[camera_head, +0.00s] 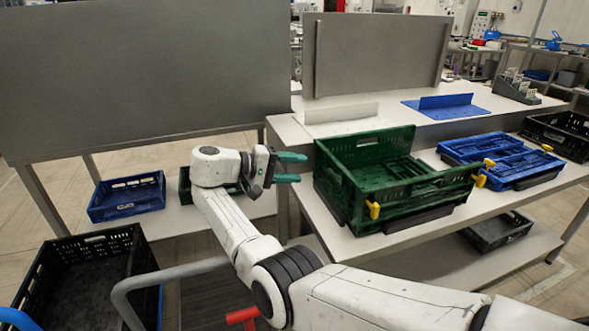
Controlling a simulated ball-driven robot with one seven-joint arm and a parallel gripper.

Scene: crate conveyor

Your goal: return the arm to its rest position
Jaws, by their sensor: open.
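My white arm (237,223) reaches up and left from the lower right corner. My gripper (304,167) is at its end, with two green fingers pointing right. The fingers are apart, with nothing between them. The fingertips are close to the left side of a green crate (341,191) on the white table; I cannot tell whether they touch it.
Blue folded crates (497,148) and a black crate (582,119) stand right of the green crate. A blue crate (126,213) sits on a lower shelf at left. A large black crate (86,243) is at lower left. Grey panels (145,65) stand behind.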

